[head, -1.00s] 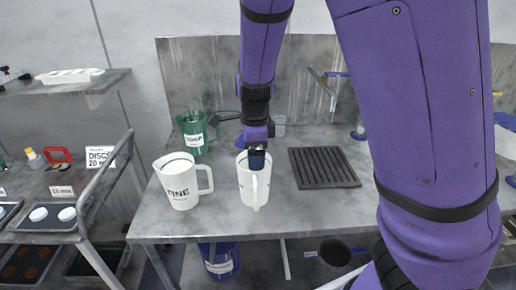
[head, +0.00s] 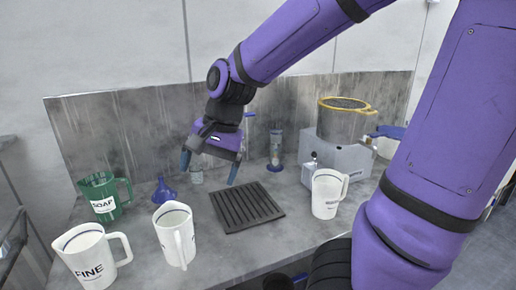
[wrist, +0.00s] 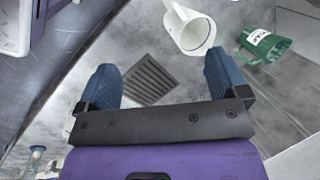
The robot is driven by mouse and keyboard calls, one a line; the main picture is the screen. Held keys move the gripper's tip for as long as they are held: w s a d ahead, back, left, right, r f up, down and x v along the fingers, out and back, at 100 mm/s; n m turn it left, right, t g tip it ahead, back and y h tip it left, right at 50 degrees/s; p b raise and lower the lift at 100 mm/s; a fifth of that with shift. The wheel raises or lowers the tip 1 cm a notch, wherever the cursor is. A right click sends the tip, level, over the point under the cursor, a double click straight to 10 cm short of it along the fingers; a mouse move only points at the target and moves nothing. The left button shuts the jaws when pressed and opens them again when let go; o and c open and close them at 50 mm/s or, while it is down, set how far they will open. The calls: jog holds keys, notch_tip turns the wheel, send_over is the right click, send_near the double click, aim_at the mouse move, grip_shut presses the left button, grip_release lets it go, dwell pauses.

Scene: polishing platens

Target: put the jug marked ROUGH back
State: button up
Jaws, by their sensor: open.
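My gripper (head: 210,167) is open and empty above the bench, behind a black slatted mat (head: 247,206). Its blue fingers (wrist: 157,72) are apart in the wrist view. A white jug (head: 175,240) stands upright left of the mat, its handle toward the camera and no marking visible; a white jug also shows in the wrist view (wrist: 186,30). Another white jug (head: 326,196) stands at right; its small marking is unreadable. A white jug marked FINE (head: 90,262) stands at front left. I cannot read ROUGH on any jug.
A green SOAP jug (head: 104,200) and blue funnel (head: 164,191) stand at left. A grey machine (head: 345,163) with a yellow-rimmed pot (head: 342,122) is at back right. A clear cylinder (head: 276,148) stands behind the mat. The back panel (head: 115,135) bounds the bench.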

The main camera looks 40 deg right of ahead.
jog(key=s+d+r+n+t+h, duration=0.3)
jog(key=s+r+n, duration=0.4)
jog(key=s+n, duration=0.2)
jog(key=s, duration=0.2)
jog(key=shift+s+t, duration=0.3)
jog(key=shift+r, duration=0.1)
jog(key=shift+c, duration=0.4)
